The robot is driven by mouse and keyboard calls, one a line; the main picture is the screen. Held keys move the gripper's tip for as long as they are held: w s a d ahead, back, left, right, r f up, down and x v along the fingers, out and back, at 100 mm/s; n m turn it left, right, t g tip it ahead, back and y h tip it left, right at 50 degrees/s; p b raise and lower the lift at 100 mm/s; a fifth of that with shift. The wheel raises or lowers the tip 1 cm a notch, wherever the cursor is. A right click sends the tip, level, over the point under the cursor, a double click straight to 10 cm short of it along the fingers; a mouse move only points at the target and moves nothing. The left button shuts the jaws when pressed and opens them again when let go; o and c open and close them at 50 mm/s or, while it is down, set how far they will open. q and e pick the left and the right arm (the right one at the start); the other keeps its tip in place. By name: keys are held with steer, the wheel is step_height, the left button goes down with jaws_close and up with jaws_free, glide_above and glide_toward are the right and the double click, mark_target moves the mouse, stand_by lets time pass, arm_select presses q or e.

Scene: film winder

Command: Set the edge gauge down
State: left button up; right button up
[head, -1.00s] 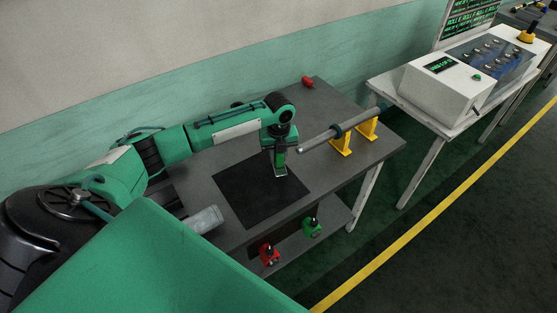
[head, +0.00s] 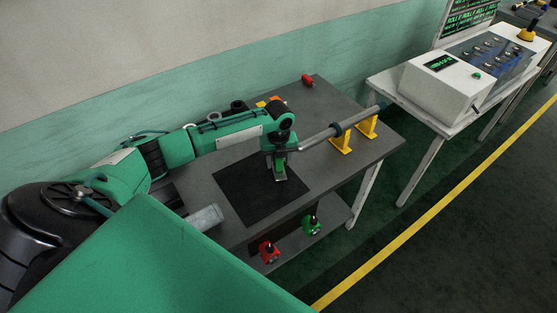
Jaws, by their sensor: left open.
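My left gripper (head: 279,175) points down over the black mat (head: 246,201) on the grey table (head: 366,160). It is open. A small green and pale piece shows at its fingertips; I cannot tell whether this is the edge gauge or part of the fingers. The gauge cannot be made out for certain. Whether the fingertips touch the mat is also unclear. My right gripper is not in view.
A grey roller (head: 318,138) lies on yellow stands (head: 341,145) just right of my left wrist. A red piece (head: 307,80) and an orange piece (head: 274,99) are at the back. Red (head: 268,252) and green (head: 313,226) items stand on the lower shelf.

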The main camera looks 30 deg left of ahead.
arm_select(q)
step_height(320, 180, up, 12)
steer(key=shift+r+b, duration=0.1)
steer(key=shift+b, duration=1)
